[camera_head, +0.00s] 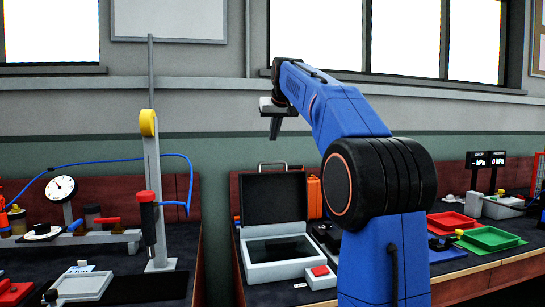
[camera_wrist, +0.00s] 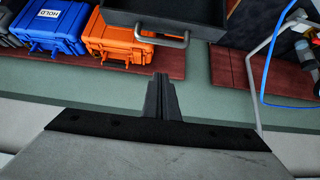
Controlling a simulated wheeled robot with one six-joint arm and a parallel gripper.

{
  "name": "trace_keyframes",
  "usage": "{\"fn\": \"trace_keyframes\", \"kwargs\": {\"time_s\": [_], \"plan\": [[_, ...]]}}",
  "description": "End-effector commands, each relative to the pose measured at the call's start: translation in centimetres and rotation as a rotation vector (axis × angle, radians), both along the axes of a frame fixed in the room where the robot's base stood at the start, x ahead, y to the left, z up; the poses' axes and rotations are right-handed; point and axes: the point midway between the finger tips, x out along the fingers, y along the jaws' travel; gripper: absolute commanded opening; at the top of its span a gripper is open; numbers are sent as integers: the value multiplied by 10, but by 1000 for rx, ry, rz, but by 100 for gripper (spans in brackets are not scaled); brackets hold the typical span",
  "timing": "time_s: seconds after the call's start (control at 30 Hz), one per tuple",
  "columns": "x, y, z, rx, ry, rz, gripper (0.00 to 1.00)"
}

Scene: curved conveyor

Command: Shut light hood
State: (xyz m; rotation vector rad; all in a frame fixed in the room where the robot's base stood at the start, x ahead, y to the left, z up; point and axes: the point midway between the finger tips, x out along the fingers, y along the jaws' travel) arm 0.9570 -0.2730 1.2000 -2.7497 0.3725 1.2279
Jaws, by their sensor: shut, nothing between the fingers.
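The light hood (camera_head: 274,200) is the dark lid of a white light box (camera_head: 281,271) on the bench. In the head view it stands open and upright at the back of the box, with a metal handle (camera_head: 279,166) on its top edge. The dark screen of the box is uncovered. My gripper (camera_head: 274,134) is shut and empty, pointing down above the hood and apart from it. The wrist view shows the shut fingers (camera_wrist: 163,82) just past the hood's handle (camera_wrist: 150,38), over the strip by the wall. The hood's dark underside (camera_wrist: 190,12) shows only in part.
An orange case (camera_head: 314,197) stands right of the hood; the wrist view also shows a blue case (camera_wrist: 55,28) marked HOLD. A red button box (camera_head: 320,276) sits at the front right of the light box. A stand (camera_head: 155,200) with a red-topped tool is at the left.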

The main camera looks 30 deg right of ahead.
Motion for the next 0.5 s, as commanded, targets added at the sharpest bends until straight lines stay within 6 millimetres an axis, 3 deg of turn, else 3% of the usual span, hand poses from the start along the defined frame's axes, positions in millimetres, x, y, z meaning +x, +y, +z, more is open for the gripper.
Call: {"fn": "trace_keyframes", "kwargs": {"time_s": [0.23, 0.5], "plan": [[14, -9, -2, -2, -6, -6, 0], [41, -16, -34, -2, -5, -6, 0]]}}
